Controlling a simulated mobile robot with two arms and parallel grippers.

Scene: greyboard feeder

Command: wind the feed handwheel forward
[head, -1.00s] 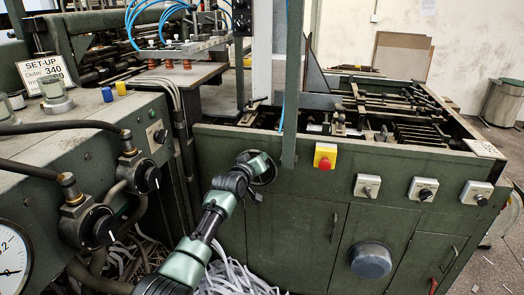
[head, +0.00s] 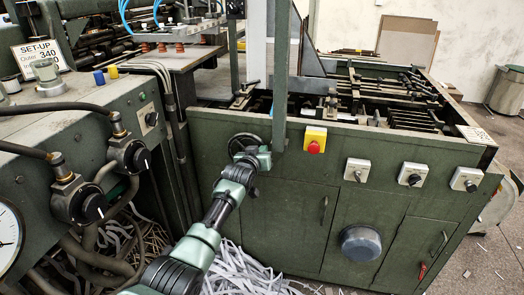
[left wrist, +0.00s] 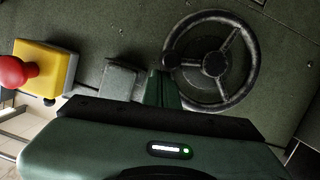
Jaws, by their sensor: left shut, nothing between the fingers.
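The feed handwheel (head: 240,137) is a dark spoked wheel on the green cabinet's front, partly covered by my left gripper in the head view. In the left wrist view the handwheel (left wrist: 215,64) shows whole, with a round dark knob (left wrist: 170,60) at its rim. My left gripper (head: 262,153) is at the wheel's right side in the head view. In the left wrist view its shut fingers (left wrist: 162,88) are beside the rim, just below the knob, with nothing between them. Whether they touch the knob or rim I cannot tell. My right gripper is out of view.
A yellow box with a red stop button (head: 314,140) is close to the right of the wheel; it also shows in the left wrist view (left wrist: 42,70). Several switches (head: 357,170) sit farther right. A hose-fitted console (head: 70,130) stands left. Paper strips (head: 245,270) lie below.

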